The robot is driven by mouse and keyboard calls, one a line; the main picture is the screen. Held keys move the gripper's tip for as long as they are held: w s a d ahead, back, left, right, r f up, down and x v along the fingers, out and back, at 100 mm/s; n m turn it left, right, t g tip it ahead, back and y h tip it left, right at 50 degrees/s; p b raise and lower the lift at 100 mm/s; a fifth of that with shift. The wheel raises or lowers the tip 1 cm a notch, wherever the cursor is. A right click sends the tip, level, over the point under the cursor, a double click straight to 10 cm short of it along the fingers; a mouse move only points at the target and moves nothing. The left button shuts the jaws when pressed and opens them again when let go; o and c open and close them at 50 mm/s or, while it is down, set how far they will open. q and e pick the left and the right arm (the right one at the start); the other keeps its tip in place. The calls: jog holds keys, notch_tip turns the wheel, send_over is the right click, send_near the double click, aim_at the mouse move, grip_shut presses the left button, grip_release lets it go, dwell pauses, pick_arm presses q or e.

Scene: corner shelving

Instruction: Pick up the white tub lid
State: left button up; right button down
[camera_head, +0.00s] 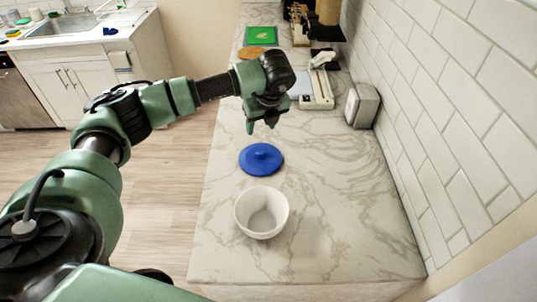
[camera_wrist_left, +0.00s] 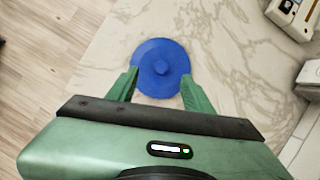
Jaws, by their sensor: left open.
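I see no white lid; the only lid in view is blue. My left gripper (camera_head: 262,126) is above the counter, beyond the blue lid in the head view, and holds nothing. In the left wrist view the gripper (camera_wrist_left: 160,92) has its fingers spread, with the blue lid (camera_wrist_left: 161,68) showing between and ahead of them. My right gripper is not in view.
The marble counter (camera_head: 320,235) is clear around the tub and lid. A grey box (camera_head: 362,105) stands by the tiled wall on the right. A white device (camera_head: 317,90), a green board (camera_head: 261,36) and a round brown board (camera_head: 252,53) are farther back.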

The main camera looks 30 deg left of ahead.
pick_arm(q)
jog(key=b, duration=0.4)
send_near(260, 152)
jog(key=b+x, duration=0.1)
jog(key=x, duration=0.2)
jog(key=shift+s+a, duration=0.1)
jog(key=shift+s, duration=0.05)
jog(key=p+x, duration=0.3)
jog(key=x, duration=0.2)
jog(key=shift+w+f, duration=0.15)
jog(key=shift+w, duration=0.05)
jog(key=shift+f, duration=0.25)
grip_shut()
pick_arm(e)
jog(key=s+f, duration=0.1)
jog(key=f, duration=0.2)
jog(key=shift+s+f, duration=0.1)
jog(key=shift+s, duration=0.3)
